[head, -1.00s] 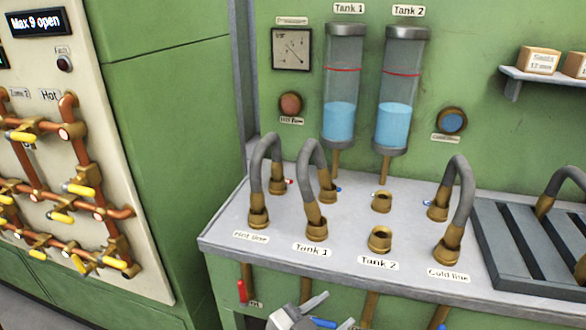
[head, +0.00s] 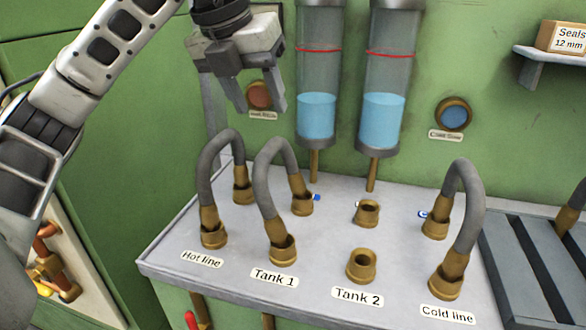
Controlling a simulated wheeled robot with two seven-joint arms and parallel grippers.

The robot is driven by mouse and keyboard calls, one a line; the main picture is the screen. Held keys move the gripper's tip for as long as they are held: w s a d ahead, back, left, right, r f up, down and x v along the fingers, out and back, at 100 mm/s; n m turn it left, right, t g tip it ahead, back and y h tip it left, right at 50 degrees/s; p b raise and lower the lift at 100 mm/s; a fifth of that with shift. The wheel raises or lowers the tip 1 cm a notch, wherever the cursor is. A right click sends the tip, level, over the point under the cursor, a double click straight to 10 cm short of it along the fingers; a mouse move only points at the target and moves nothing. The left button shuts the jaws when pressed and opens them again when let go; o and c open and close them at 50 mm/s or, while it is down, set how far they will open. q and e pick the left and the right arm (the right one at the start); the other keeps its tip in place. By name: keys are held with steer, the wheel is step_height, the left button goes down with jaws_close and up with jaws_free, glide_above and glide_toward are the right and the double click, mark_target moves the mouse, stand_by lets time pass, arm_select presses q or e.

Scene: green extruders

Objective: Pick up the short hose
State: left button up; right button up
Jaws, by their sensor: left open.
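Several grey hoses with brass ends arch over the bench: one at Hot line (head: 206,170), one at Tank 1 (head: 266,175), one at Cold line (head: 470,205). Another brass hose end (head: 570,208) shows at the right edge over the dark rack; the rest of it is cut off. I cannot tell which one is the short hose. My left gripper (head: 258,108) points down with its jaws apart and empty. In the picture it is just above the Hot line and Tank 1 hoses, touching neither. My right gripper is not in view.
The two Tank 2 sockets, the back one (head: 367,212) and the front one (head: 361,265), are bare. Two glass tanks, left (head: 318,75) and right (head: 388,75), hang behind the bench. A slatted dark rack (head: 515,270) stands at the right. A shelf (head: 555,55) holds a box.

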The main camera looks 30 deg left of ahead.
mark_target(269, 143)
arm_select(q)
steer(key=shift+n+y, duration=0.3)
steer(key=shift+y, duration=0.1)
steer(key=f, duration=0.1)
steer(key=w+a+f+b, duration=0.1)
steer(key=f, duration=0.1)
steer(key=shift+w+a+f+b, duration=0.15)
steer(key=shift+w+a+b, duration=0.1)
steer(key=shift+a+b, duration=0.15)
steer(key=x, duration=0.5)
steer(key=shift+w, duration=0.2)
steer(key=p+x, duration=0.1)
steer(key=x, duration=0.3)
steer(key=shift+w+d+f, duration=0.15)
steer(key=shift+w+f, duration=0.35)
steer(key=shift+f, duration=0.35)
steer(key=shift+r, duration=0.1)
jaws_close()
